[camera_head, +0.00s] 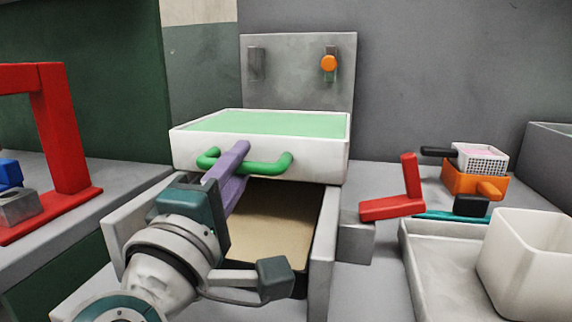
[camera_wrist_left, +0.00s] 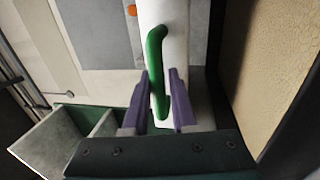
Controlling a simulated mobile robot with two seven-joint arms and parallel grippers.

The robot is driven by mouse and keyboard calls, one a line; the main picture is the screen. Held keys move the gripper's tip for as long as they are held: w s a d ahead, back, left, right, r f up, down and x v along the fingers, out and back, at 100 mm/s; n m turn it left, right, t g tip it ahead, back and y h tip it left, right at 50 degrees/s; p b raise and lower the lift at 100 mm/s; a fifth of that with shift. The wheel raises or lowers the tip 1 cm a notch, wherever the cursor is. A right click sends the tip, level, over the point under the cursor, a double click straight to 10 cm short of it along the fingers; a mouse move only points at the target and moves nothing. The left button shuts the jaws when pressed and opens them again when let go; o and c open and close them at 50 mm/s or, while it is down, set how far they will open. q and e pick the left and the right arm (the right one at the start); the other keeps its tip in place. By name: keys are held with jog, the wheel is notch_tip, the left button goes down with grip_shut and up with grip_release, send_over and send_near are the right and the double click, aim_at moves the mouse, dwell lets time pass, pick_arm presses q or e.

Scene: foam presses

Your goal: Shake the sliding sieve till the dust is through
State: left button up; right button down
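The white sliding sieve (camera_head: 258,155) has a green top surface (camera_head: 265,122) and a green bar handle (camera_head: 268,165) on its front. It sits over the back part of a grey open-fronted frame (camera_head: 320,255). My left gripper (camera_head: 240,152) is at the handle, its purple fingers reaching it from the front. In the left wrist view the fingers stand on both sides of the green handle (camera_wrist_left: 154,60). Whether they press on it is not clear. No dust can be made out. My right gripper is not in view.
A tan floor (camera_head: 275,220) shows inside the frame below the sieve. A grey back plate (camera_head: 298,80) with an orange knob (camera_head: 328,63) stands behind. At right are a red angled piece (camera_head: 395,205), a small white basket (camera_head: 482,160) and a white bin (camera_head: 535,262). A red frame (camera_head: 60,130) stands left.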

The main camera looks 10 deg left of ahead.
pick_arm(q)
jog(key=o, duration=0.4)
jog(key=shift+r, duration=0.1)
jog(key=shift+c, duration=0.2)
jog(key=s, duration=0.3)
jog(key=s+f, duration=0.1)
jog(key=s, duration=0.2)
jog(key=s+f, duration=0.1)
jog(key=s, duration=0.2)
jog(key=shift+s+a, duration=0.15)
jog(key=shift+s, duration=0.2)
